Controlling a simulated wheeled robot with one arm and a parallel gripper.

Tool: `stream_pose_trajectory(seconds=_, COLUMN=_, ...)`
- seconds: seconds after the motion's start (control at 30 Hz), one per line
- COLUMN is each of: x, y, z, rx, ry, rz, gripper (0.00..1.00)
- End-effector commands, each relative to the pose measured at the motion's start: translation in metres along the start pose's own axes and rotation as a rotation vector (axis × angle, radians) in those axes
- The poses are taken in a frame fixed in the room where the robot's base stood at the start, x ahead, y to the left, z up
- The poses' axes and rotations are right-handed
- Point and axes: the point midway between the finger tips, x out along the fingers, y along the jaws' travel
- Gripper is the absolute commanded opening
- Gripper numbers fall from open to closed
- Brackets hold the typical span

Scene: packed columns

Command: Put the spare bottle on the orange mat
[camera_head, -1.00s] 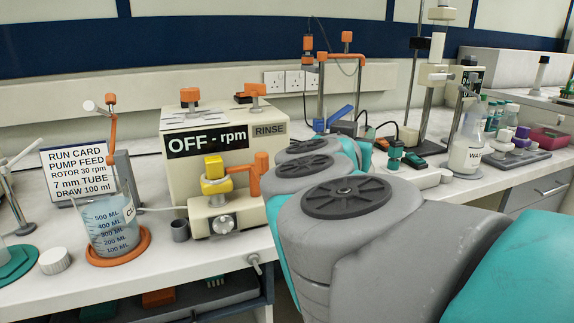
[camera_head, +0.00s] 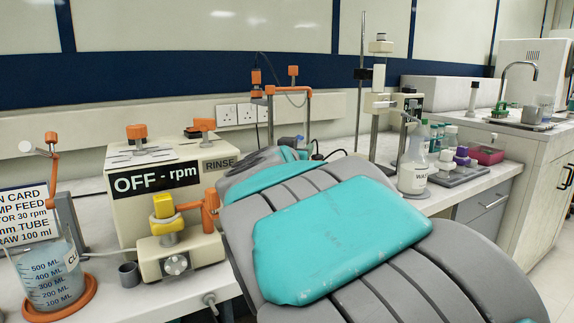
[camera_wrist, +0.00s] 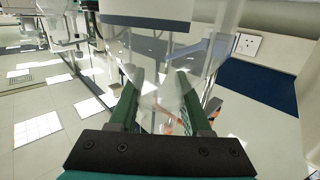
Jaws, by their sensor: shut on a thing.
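My gripper (camera_wrist: 160,88) shows in the wrist view, with its green fingers shut on a clear, see-through bottle (camera_wrist: 165,72). The bottle's outline is faint and its upper part runs out of the picture. In the head view my arm hides my gripper and the held bottle. A round orange mat (camera_head: 91,287) lies at the lower left of the bench, with a beaker (camera_head: 45,275) of pale blue liquid standing on it. No other orange mat shows clearly.
A cream pump box (camera_head: 155,210) reading "OFF - rpm" stands right of the beaker, with a small grey cup (camera_head: 129,274) beside it. A bottle labelled "WAS" (camera_head: 413,170), stands (camera_head: 379,120) and several small bottles crowd the bench at right. Floor shows in the wrist view.

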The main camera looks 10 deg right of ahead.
Motion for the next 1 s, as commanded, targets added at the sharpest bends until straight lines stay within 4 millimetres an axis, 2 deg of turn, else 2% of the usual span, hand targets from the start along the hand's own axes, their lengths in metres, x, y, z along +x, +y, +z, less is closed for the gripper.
stream_pose_trajectory(seconds=0.3, x=0.004, y=0.001, z=0.036, rx=-0.005, ry=-0.001, rz=0.003, gripper=0.00)
stream_pose_trajectory(seconds=0.73, x=0.003, y=0.000, z=0.040, rx=-0.002, ry=-0.002, rz=0.001, gripper=0.00)
stream_pose_trajectory(seconds=0.77, x=0.003, y=0.000, z=0.039, rx=-0.001, ry=-0.002, rz=0.001, gripper=0.52)
stream_pose_trajectory(seconds=1.0, x=0.003, y=0.000, z=0.039, rx=-0.001, ry=-0.001, rz=0.001, gripper=0.78)
